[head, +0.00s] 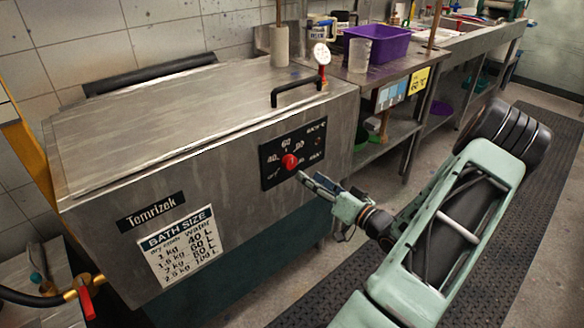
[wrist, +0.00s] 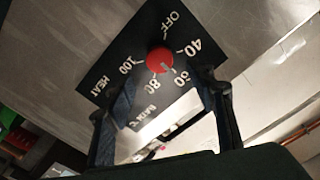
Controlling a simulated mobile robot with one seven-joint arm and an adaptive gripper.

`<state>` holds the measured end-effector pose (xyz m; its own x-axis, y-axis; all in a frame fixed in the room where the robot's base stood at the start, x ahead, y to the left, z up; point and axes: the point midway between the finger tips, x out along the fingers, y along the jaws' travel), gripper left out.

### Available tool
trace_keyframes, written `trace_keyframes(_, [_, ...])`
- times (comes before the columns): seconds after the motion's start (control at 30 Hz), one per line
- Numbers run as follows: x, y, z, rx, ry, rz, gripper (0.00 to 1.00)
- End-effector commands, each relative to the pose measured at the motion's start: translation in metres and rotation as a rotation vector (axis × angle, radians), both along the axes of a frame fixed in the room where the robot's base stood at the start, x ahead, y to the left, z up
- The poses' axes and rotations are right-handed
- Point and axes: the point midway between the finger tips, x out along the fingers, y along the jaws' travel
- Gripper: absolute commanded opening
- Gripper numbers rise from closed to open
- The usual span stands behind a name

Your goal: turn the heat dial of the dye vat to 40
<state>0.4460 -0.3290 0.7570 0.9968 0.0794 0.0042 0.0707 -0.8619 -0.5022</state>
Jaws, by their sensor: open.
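The dye vat (head: 190,130) is a large metal box with a closed lid. On its front, a black heat panel (head: 268,176) carries a red dial (head: 289,161). In the wrist view the dial (wrist: 159,60) sits among the labels OFF, 40, 60, 80 and 100. A pale mark on the dial seems to point between 60 and 80; the exact setting is hard to tell. My gripper (head: 308,180) is just in front of the panel, right of and below the dial. In the wrist view its open fingers (wrist: 167,88) stand on either side below the dial, apart from it.
A black lid handle (head: 297,88) and a pressure gauge (head: 321,54) stand at the vat's right top. A steel bench with a purple tub (head: 378,44) is behind on the right. A red-handled valve (head: 86,302) is at lower left. The floor mat (head: 530,180) is clear.

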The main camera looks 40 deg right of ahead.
Motion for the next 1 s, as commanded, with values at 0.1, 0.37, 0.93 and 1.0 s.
trace_keyframes(0.1, [0.025, 0.003, -0.002, -0.002, -0.001, 0.004, 0.50])
trace_keyframes(0.37, [0.068, 0.005, -0.002, -0.003, 0.001, 0.001, 0.50])
trace_keyframes(0.93, [0.083, 0.006, -0.001, -0.002, 0.004, -0.001, 0.40])
trace_keyframes(1.0, [0.083, 0.006, -0.001, -0.002, 0.004, -0.001, 0.33])
